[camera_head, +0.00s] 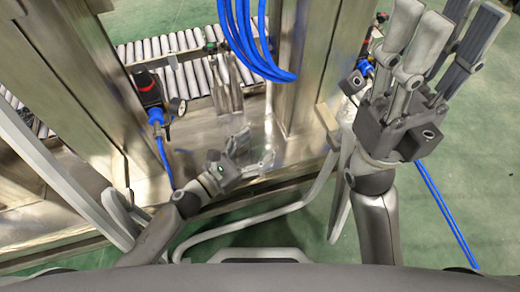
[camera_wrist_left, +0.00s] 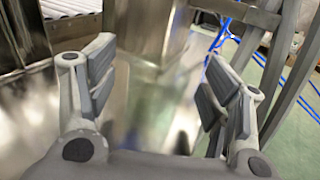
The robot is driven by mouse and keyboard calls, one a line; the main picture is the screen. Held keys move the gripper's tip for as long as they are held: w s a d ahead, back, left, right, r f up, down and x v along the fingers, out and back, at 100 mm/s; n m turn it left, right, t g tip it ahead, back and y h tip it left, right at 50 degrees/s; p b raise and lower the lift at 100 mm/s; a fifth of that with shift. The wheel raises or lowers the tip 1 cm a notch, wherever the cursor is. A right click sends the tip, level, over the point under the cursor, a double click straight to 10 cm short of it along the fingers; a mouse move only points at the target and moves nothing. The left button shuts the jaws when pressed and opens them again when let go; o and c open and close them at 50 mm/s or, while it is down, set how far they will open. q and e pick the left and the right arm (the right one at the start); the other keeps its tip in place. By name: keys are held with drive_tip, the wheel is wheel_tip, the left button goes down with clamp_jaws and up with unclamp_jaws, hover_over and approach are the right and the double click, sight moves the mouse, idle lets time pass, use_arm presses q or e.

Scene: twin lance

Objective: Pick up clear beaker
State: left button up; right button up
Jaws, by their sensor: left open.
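My left gripper (camera_head: 256,150) is open above the shiny metal worktop (camera_head: 205,135) in the head view. In the left wrist view, the two fingers of the left gripper (camera_wrist_left: 156,78) stand wide apart with nothing held between them. I cannot clearly make out the clear beaker. A faint pale, see-through patch shows just beyond the left fingertips in the head view, but I cannot tell whether it is glass or glare. My right gripper (camera_head: 442,40) is raised at the right, its fingers apart and empty, away from the worktop.
A metal post (camera_head: 305,75) stands behind the left gripper, with blue hoses (camera_head: 250,45) beside it. A black and red regulator (camera_head: 148,92) with a gauge is at the left. A roller conveyor (camera_head: 165,45) lies behind. Green floor (camera_head: 480,170) is open at the right.

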use_arm(q)
drive_tip(key=shift+x, duration=0.95)
drive_tip(key=c, duration=1.1)
drive_tip(key=shift+o, duration=0.2)
